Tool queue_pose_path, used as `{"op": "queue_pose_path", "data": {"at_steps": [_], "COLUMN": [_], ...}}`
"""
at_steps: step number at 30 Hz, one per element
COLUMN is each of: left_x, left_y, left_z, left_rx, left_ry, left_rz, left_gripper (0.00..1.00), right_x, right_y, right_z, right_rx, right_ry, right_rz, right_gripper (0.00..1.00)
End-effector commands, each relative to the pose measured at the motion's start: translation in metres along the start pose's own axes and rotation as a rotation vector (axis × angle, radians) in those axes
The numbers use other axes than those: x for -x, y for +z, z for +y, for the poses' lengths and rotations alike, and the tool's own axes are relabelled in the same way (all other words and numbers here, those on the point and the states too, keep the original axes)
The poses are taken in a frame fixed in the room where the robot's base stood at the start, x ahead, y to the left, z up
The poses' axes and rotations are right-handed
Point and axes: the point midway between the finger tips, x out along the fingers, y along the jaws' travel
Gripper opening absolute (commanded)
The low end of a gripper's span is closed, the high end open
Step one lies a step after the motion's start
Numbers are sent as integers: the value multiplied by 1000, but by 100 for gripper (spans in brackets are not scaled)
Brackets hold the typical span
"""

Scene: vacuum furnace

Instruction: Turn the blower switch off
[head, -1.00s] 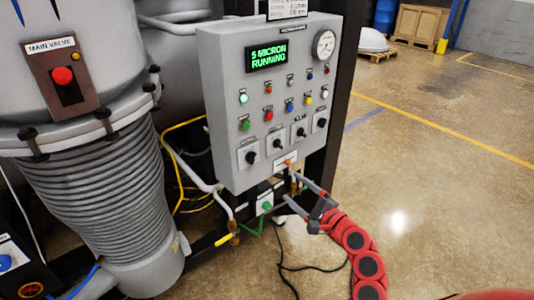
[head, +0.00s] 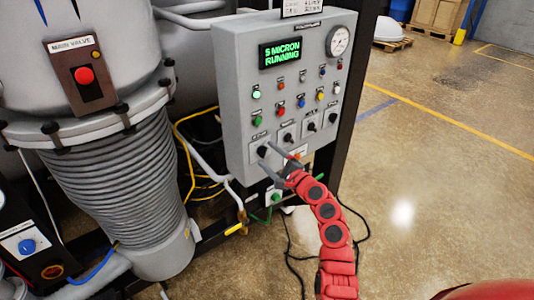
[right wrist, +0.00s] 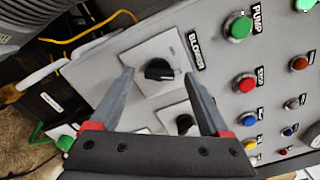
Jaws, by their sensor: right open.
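The blower switch is a black rotary knob (right wrist: 159,70) on a pale square plate in the right wrist view, beside a label reading BLOWER. In the head view the blower switch (head: 263,151) is the leftmost black knob in the panel's lowest knob row. My right gripper (head: 267,157) is open, close to this knob. In the right wrist view its two fingers appear on either side of the knob, with gaps between; I cannot tell how far the tips are from the plate. My left gripper is not in view.
The grey control panel (head: 239,95) carries several buttons, lamps and other knobs. Another black knob (right wrist: 184,123) sits close by in the wrist view. A ribbed grey column (head: 120,190) stands left of the panel. Open floor (head: 430,180) lies to the right.

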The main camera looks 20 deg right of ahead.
Motion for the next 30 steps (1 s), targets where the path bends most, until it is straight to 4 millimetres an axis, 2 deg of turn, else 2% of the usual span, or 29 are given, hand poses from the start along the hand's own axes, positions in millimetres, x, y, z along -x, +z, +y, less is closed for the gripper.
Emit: {"op": "queue_pose_path", "data": {"at_steps": [6, 14, 27, 30], "left_x": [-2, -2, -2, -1], "left_y": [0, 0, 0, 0], "left_z": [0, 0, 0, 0], "left_rx": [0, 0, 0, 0], "left_ry": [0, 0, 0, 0], "left_rz": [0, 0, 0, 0], "left_gripper": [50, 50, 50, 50], "right_x": [-13, -14, -14, -14], "right_y": [-1, -1, -1, -1], "right_z": [1, 1, 1, 1], "right_rx": [-2, -1, 0, 0], "right_ry": [1, 0, 1, 1], "right_rz": [4, 4, 3, 3], "right_gripper": [80, 80, 3, 0]}}
